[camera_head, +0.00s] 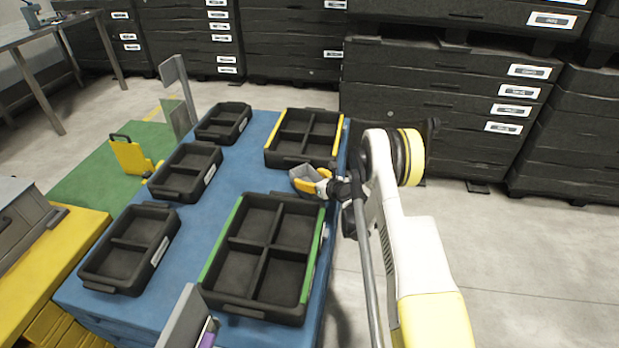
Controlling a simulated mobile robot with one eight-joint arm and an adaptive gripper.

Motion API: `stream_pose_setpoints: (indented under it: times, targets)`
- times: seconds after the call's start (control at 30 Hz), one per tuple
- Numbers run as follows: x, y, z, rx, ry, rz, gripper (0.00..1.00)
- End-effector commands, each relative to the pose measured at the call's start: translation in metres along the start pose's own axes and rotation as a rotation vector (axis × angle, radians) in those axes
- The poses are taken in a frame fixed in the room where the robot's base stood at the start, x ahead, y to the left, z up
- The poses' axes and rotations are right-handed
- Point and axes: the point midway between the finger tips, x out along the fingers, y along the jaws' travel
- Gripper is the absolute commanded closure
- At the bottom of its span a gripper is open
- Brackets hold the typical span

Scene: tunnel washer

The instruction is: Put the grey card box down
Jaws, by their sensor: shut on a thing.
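My gripper (313,184), with yellow fingers, is shut on a small grey card box (304,172) near the right side of the blue table (228,178). The box is partly hidden by the fingers. In the picture it sits between the yellow-edged black tray and the green-edged black tray. I cannot tell whether it touches the tabletop or hangs above it.
The yellow-edged tray (303,136) and the green-edged tray (232,249) each have several compartments and look empty. Several smaller black trays (130,248) line the table's left side. Black crates (450,85) are stacked behind. A yellow bench (80,240) stands left.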

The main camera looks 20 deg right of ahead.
Motion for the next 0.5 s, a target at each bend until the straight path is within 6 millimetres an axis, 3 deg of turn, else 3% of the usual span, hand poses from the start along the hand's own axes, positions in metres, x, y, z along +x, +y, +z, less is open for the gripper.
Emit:
stream_pose_setpoints:
  times: [0.5]
  targets:
    - [0.0018,-0.0001,-0.004,0.0,0.0,0.0,0.64]
